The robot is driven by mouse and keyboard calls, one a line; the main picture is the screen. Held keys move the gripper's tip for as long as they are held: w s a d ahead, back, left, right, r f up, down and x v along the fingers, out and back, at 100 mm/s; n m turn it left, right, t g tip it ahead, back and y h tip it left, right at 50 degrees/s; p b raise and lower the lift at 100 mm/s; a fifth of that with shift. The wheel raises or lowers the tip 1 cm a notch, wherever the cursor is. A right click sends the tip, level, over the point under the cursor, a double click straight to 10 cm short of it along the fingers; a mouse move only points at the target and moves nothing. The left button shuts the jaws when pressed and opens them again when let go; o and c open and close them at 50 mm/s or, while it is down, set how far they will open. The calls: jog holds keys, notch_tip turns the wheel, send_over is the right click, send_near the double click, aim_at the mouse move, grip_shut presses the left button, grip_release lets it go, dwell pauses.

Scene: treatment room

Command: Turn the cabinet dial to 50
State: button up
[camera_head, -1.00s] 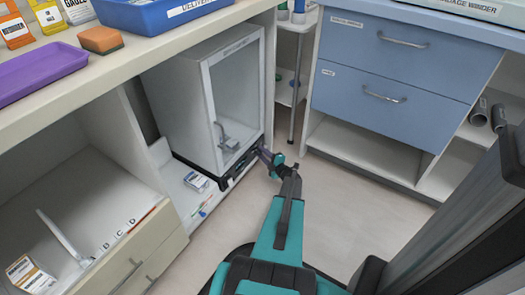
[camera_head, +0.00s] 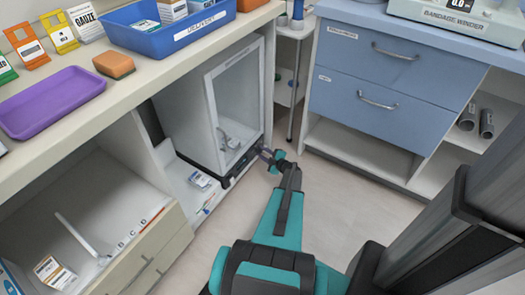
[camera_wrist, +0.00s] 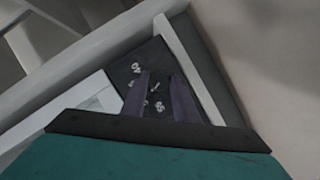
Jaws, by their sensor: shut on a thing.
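The white cabinet (camera_head: 190,105) with a glass door stands under the counter, its door shut. Along its lower front runs a black strip (camera_head: 229,173). My gripper (camera_head: 265,152) is at the right end of that strip in the head view and hides the dial there. In the wrist view, a dark panel (camera_wrist: 123,70) with small white numerals, one like 40, lies behind my two purple-grey fingers (camera_wrist: 161,88). The fingers are shut on the dial, which is mostly hidden between them. I cannot tell where its pointer stands.
The counter (camera_head: 125,90) above holds a purple tray (camera_head: 50,100), an orange sponge (camera_head: 114,65) and a blue delivery bin (camera_head: 185,37). A blue drawer unit (camera_head: 385,95) stands to the right. A small box (camera_head: 200,179) lies beside the cabinet. Bare floor (camera_head: 335,190) lies right of my arm.

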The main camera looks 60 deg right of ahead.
jog(key=shift+s, duration=0.1)
dwell(0.5)
jog(key=o, duration=1.1)
jog(key=shift+c, duration=0.2)
jog(key=p+v, duration=0.2)
jog(key=v, duration=1.1)
jog(key=shift+s+a+p, duration=0.2)
jog(key=shift+s+p, duration=0.1)
jog(key=shift+p, duration=0.05)
